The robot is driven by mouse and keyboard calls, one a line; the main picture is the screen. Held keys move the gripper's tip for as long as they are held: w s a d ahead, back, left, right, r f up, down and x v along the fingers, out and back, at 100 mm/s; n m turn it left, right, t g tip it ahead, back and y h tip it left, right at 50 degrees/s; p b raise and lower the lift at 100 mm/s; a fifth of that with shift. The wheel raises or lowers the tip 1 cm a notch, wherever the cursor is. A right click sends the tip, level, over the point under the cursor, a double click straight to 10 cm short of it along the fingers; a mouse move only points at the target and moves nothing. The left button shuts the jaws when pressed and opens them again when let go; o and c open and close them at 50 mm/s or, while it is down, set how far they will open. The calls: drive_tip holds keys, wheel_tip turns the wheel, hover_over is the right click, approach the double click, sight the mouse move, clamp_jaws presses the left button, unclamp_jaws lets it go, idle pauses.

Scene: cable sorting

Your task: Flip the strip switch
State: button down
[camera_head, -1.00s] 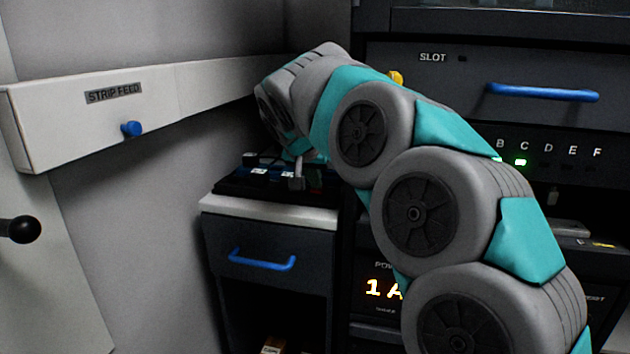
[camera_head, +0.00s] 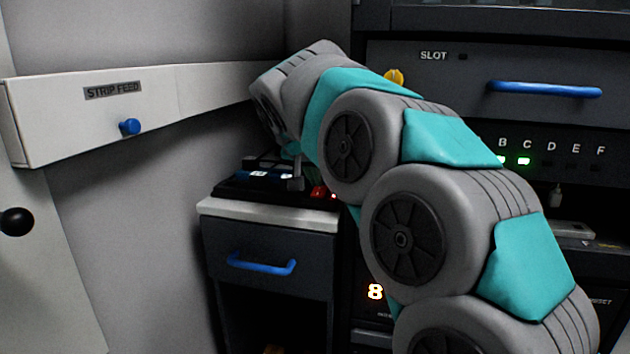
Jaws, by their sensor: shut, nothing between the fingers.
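The black power strip (camera_head: 232,190) lies on top of the small cabinet at the left of the rack, with plugs in it. Its switch (camera_head: 319,192) glows red at the right end, and a small red light (camera_head: 333,196) shows beside it. My gripper (camera_head: 295,184) points down over the strip just left of the switch. It is shut and empty, and looks apart from the switch. My arm hides part of the gripper and the strip's back right side.
The cabinet (camera_head: 262,284) has a blue drawer handle. A white STRIP FEED box (camera_head: 155,98) with a blue knob juts from the left wall. The rack panel (camera_head: 460,85) stands close at the right, with B and C lights green.

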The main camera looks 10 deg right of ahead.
drive_tip(key=v, duration=1.3)
drive_tip(key=shift+r, duration=0.2)
drive_tip(key=shift+w+f, duration=0.1)
drive_tip(key=s+d+f+n+g+y, duration=0.1)
drive_tip(key=s+f+g, duration=0.3)
drive_tip(key=s+f, duration=1.3)
drive_tip(key=s+d+f+n+g+y, duration=0.2)
drive_tip(key=s+d+f+n+g, duration=0.1)
drive_tip(key=s+f, duration=1.5)
drive_tip(key=shift+s+d+f+n+g+y, duration=0.2)
drive_tip(key=shift+s+d+n+g+y, duration=0.3)
drive_tip(key=shift+g, duration=0.7)
drive_tip(key=shift+a, duration=0.15)
